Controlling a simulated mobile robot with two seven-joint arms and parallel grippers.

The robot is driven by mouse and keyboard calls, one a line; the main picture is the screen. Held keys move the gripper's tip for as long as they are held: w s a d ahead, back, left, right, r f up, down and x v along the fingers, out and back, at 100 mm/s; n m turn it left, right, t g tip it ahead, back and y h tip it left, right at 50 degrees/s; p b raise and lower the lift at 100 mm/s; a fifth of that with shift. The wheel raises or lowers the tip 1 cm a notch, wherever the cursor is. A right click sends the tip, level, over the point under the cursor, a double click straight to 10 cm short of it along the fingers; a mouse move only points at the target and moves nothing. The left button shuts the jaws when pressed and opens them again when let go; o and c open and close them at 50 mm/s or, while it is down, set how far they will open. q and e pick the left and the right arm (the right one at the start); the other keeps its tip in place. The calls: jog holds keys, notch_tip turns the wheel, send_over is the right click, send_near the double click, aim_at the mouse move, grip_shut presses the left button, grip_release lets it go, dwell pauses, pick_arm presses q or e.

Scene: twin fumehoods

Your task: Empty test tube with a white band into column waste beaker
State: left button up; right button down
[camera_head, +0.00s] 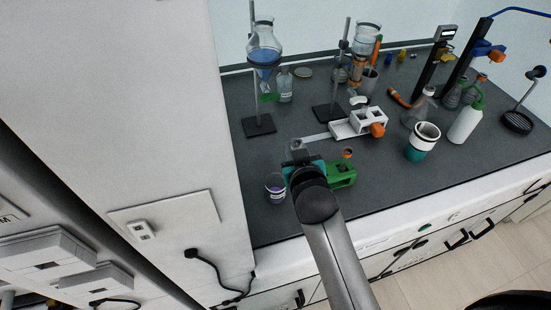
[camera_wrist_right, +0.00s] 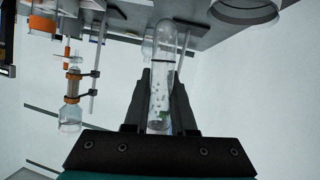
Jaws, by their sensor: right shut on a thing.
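My right gripper (camera_head: 298,158) is above the front left of the bench, and its arm hides most of it in the head view. In the right wrist view the gripper (camera_wrist_right: 158,110) is shut on a clear glass test tube (camera_wrist_right: 161,85). The tube's rounded end points to the top of that picture. A thin dark line crosses the tube; I cannot make out a white band or tell whether liquid is inside. A small beaker with purple contents (camera_head: 276,189) stands just left of the gripper. I see no label showing which vessel is the column waste beaker. My left gripper is not in view.
Behind are a white holder (camera_head: 360,123) and stands with a blue-filled funnel (camera_head: 264,56) and a column (camera_head: 363,50). A white-and-teal cup (camera_head: 422,143) and a wash bottle (camera_head: 466,122) stand right. A white wall (camera_head: 190,130) borders the bench's left.

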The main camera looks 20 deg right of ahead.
jog(key=shift+d+r+m+y, duration=0.2)
jog(key=shift+r+m+y, duration=0.1)
jog(key=shift+r, duration=0.3)
jog(key=shift+f, duration=0.25)
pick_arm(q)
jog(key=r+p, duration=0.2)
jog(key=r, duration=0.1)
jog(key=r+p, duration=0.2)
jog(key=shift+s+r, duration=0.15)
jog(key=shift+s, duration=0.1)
pick_arm(e)
notch_tip(320, 180, up, 3)
jog(key=shift+r, duration=0.1)
jog(key=shift+w, duration=0.1)
